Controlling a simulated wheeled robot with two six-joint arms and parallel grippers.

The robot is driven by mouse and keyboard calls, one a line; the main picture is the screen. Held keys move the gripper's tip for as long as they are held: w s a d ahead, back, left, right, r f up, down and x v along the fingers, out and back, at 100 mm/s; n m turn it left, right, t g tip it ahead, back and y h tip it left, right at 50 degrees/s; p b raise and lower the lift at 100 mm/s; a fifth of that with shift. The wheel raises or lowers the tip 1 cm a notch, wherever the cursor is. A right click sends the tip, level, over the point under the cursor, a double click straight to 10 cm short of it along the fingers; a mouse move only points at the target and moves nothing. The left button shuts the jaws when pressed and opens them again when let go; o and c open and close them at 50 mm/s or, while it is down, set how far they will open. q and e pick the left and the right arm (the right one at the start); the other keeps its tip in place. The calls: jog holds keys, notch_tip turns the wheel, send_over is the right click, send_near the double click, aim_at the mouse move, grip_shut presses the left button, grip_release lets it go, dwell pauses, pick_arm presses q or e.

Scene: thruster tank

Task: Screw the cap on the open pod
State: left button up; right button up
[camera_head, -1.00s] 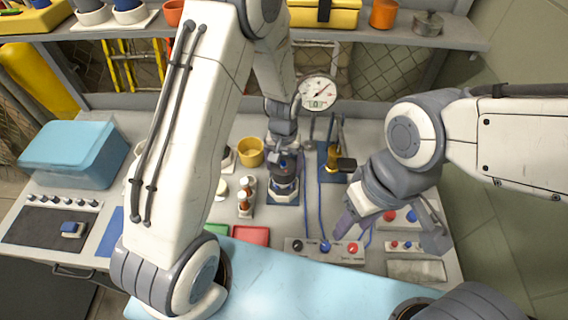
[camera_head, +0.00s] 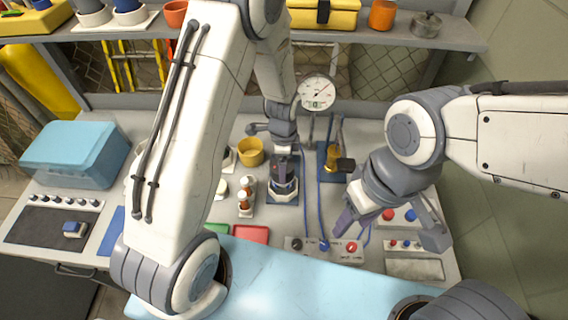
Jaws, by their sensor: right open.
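A dark upright pod (camera_head: 285,182) stands in a white-footed holder on a blue plate at the middle of the bench. My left gripper (camera_head: 283,150) is right above the pod, seen from behind its wrist. Its fingertips are hidden or too small to read, and I cannot tell whether a cap is between them. I cannot pick out the cap for certain. My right gripper (camera_head: 390,230) is open and empty, over the bench at the right, beside the control box.
A control box (camera_head: 296,255) with knobs and a blue cable lies in front of the pod. A brass fitting (camera_head: 332,157) on a blue base stands right of it. A dial gauge (camera_head: 316,92) rises behind.

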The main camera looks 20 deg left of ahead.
pick_arm(q)
jog(key=shift+w+m, duration=0.15)
jog(key=shift+m, duration=0.15)
jog(key=o, duration=0.9)
